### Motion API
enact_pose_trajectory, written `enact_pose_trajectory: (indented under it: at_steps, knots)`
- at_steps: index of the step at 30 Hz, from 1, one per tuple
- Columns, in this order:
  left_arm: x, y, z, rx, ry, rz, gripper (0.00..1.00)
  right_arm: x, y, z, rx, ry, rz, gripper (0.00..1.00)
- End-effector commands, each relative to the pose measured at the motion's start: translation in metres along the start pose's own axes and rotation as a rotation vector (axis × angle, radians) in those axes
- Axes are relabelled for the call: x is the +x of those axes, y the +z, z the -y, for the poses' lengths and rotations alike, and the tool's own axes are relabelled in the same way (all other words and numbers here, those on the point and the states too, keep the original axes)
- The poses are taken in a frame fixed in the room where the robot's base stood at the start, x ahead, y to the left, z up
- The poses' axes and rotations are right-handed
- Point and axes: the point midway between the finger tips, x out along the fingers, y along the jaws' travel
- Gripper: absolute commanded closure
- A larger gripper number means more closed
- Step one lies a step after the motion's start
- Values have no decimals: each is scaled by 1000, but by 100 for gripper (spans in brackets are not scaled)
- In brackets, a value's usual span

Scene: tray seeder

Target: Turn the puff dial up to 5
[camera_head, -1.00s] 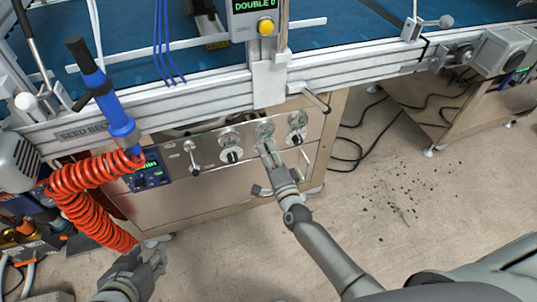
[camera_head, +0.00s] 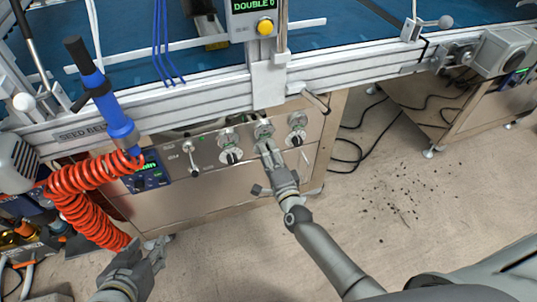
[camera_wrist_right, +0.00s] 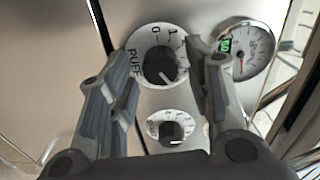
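The puff dial (camera_wrist_right: 160,66) is a black knob on a white scale marked PUFF, with 0 and 1 legible near the top in the right wrist view. Its white pointer line points to the lower right. My right gripper (camera_wrist_right: 163,55) is open, with one finger on each side of the knob; whether they touch it I cannot tell. In the head view my right gripper (camera_head: 264,149) is at the steel front panel (camera_head: 205,195) and hides the dial behind it. My left gripper (camera_head: 149,249) is open and empty, low at the left, away from the panel.
A smaller dial (camera_wrist_right: 172,130) sits below the puff dial in the wrist view, and a round gauge (camera_wrist_right: 245,52) to its right. An orange coiled hose (camera_head: 85,200) hangs at left. Open floor (camera_head: 390,220) lies right.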

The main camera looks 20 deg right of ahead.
Motion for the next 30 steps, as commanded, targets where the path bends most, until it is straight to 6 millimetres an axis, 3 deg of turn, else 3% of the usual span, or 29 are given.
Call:
enact_pose_trajectory:
  at_steps: [8,13,24,30]
  knots:
    - [0,0,0,0,1,2,60,0,1,0,1,0,2,51]
    - [0,0,0,0,1,1,60,-12,1,-1,1,2,2,51]
    - [0,0,0,0,1,1,60,-83,1,-1,0,3,2,51]
    - [0,0,0,0,1,1,60,-111,0,-1,-1,2,2,51]
